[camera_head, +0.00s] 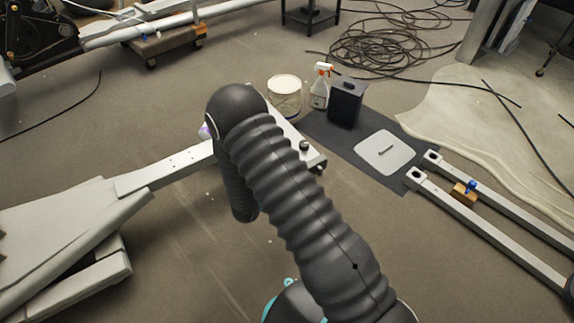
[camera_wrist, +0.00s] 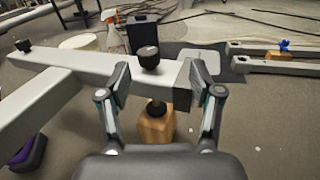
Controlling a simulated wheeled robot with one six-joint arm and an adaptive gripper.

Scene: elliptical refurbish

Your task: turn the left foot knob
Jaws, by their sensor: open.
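A light grey crossbar (camera_wrist: 100,67) spans the wrist view, and its near end also shows in the head view (camera_head: 313,153). A black round knob (camera_wrist: 148,58) stands on top of the bar near its right end. Below it, a dark round foot (camera_wrist: 156,107) shows under the bar, above a wooden block (camera_wrist: 156,127). Another dark knob (camera_wrist: 22,45) is at the bar's far left end. My gripper (camera_wrist: 158,80) is open, its fingers apart on either side of the upper knob in the picture. Whether they touch the bar is unclear. My arm hides the gripper in the head view.
A white bucket (camera_head: 284,95), spray bottle (camera_head: 320,88) and black box (camera_head: 346,103) stand behind the bar. A dark mat with a white plate (camera_head: 385,152) and two long rails (camera_head: 500,210) lie to the right. Cables (camera_head: 390,45) coil at the back.

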